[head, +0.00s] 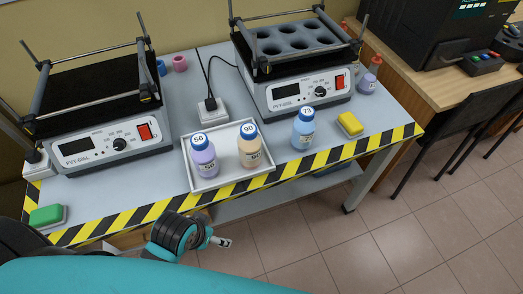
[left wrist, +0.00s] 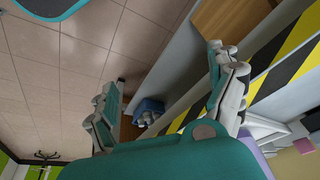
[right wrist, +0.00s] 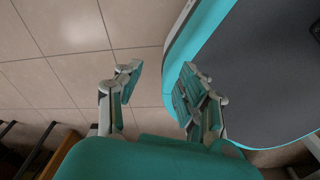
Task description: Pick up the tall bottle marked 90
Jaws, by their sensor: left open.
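The tall bottle marked 90 (head: 249,150), beige with a blue-rimmed cap, stands upright in the right part of a white tray (head: 206,184) on the table. My left gripper (head: 218,241) is in front of the table's striped edge, apart from the bottles. In the left wrist view the left gripper (left wrist: 165,103) has its fingers spread with nothing between them. My right gripper (right wrist: 160,88) shows only in its wrist view, with fingers apart over the floor, empty.
A blue bottle marked 73 (head: 303,131) and a yellow sponge (head: 350,124) stand right of the tray. Two shaker machines (head: 105,145) (head: 300,92) stand behind. A green sponge (head: 46,216) lies at the left. The striped table edge (head: 300,165) runs along the front.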

